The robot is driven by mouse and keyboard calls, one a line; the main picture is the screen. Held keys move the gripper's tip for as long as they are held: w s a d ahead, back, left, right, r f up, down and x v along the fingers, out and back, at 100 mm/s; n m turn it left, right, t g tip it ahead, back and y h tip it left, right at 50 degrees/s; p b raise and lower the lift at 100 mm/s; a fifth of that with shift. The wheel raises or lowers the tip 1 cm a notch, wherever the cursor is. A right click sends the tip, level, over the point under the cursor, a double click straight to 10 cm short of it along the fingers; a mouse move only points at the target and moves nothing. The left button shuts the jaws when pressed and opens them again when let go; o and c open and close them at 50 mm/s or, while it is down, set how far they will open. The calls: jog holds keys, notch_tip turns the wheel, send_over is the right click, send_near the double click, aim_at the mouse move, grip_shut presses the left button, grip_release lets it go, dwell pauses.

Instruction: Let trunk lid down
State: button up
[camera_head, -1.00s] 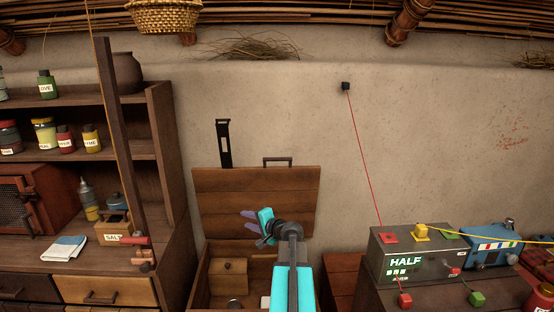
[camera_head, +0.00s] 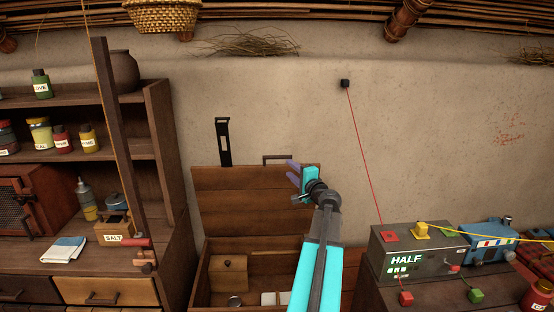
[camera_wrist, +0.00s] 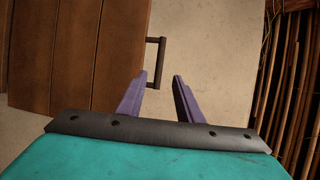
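The wooden trunk (camera_head: 205,295) stands against the wall with its plank lid (camera_head: 235,212) raised upright behind it. A dark handle (camera_head: 277,158) sits on the lid's top edge. My gripper (camera_head: 292,174) is in front of the lid's upper right part, near the handle. In the wrist view my gripper's two purple fingers (camera_wrist: 158,92) are apart with nothing between them. The handle (camera_wrist: 161,62) shows just beyond the fingertips there, beside the lid's planks (camera_wrist: 75,50). Inside the trunk are a small wooden box (camera_head: 228,275) and a round metal thing (camera_head: 234,301).
A shelf unit (camera_head: 160,165) with jars stands at the left. At the right, a grey box marked HALF (camera_head: 418,258) and a blue device (camera_head: 488,243) stand on a wooden chest. A black strap-like piece (camera_head: 223,143) rises behind the lid. Bare wall lies above the lid.

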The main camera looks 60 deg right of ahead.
aim_at(277, 158)
jog(key=shift+p+x, duration=1.75)
jog(key=shift+x, duration=3.25)
jog(key=shift+p+x, duration=0.65)
jog(key=shift+x, duration=1.25)
grip_shut()
jog(key=shift+a, duration=0.4)
jog(key=shift+d, duration=0.25)
